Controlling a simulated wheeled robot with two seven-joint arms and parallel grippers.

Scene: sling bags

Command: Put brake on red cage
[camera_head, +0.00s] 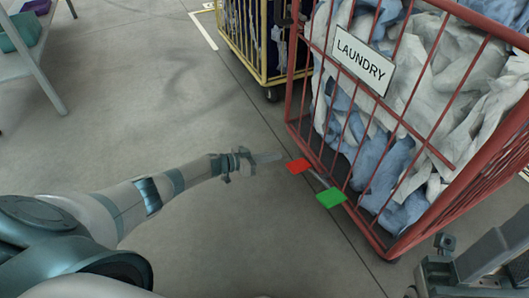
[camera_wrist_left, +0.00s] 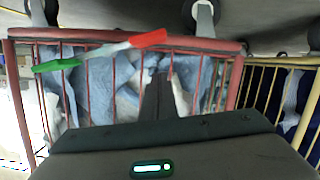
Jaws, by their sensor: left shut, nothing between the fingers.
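The red cage (camera_head: 301,75) stands at the right, filled with white and blue laundry, with a LAUNDRY sign (camera_head: 363,60) on its side. A brake pedal bar sticks out low on its near side, with a red pad (camera_head: 300,165) and a green pad (camera_head: 331,198). My left gripper (camera_head: 276,157) is shut and empty, just left of the red pad with a small gap in the head view. In the left wrist view its fingers (camera_wrist_left: 158,92) point at the cage, with the red pad (camera_wrist_left: 148,39) and green pad (camera_wrist_left: 57,65) beyond. Part of my right gripper (camera_head: 445,265) shows at lower right; its fingers are unclear.
A yellow cage (camera_head: 262,70) with dark and light contents stands behind, left of the red one. A grey table (camera_head: 25,62) with a teal bin (camera_head: 18,32) is at the upper left. The floor between the table and the cages is clear.

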